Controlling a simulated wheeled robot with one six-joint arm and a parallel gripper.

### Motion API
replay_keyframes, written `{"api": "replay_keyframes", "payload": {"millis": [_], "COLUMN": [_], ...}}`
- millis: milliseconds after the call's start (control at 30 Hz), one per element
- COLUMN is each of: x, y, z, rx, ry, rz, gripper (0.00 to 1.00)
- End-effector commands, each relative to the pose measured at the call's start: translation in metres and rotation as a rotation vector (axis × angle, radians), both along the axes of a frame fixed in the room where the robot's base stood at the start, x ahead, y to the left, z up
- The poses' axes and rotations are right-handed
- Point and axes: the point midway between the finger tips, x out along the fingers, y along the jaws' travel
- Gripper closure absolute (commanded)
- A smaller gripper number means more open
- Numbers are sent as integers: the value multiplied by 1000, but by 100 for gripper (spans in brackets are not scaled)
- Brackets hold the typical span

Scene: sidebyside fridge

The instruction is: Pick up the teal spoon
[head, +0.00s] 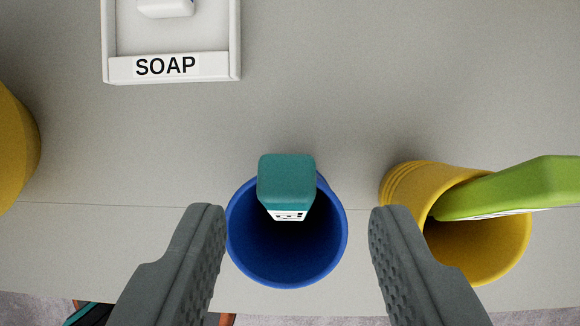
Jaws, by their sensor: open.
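A teal object (286,180) with a rounded block-like end and a white printed label stands in a round blue cup (236,230) at the lower middle. It fits the teal spoon by colour, but I see it almost end-on; its lower part is hidden inside the cup. It leans toward the cup's far rim. My gripper (297,215) is open, one finger to each side of the blue cup in the picture. Nothing is held between the fingers. I cannot tell how far above the cup the fingertips are.
A yellow cup (405,185) with a green-handled object (515,188) leaning out stands right of my right finger. A white tray labelled SOAP (120,68) is at upper left, a yellow rounded object (12,150) at the left edge. The grey surface's edge runs along the bottom.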

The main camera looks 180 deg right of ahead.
Motion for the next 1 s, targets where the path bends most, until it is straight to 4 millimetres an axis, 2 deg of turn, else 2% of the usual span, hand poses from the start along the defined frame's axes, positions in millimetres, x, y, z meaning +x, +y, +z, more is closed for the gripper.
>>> {"api": "replay_keyframes", "payload": {"millis": [167, 500, 767, 867, 1000], "x": [3, 18, 20, 20, 20], "y": [2, 12, 12, 12, 12], "z": [-6, -44, -49, -49, -48], "rx": [0, 0, -1, -1, -1], "ry": [0, 0, 0, 0, 0], "rz": [0, 0, 0, 0, 0], "gripper": [55, 55, 55, 70, 98]}}
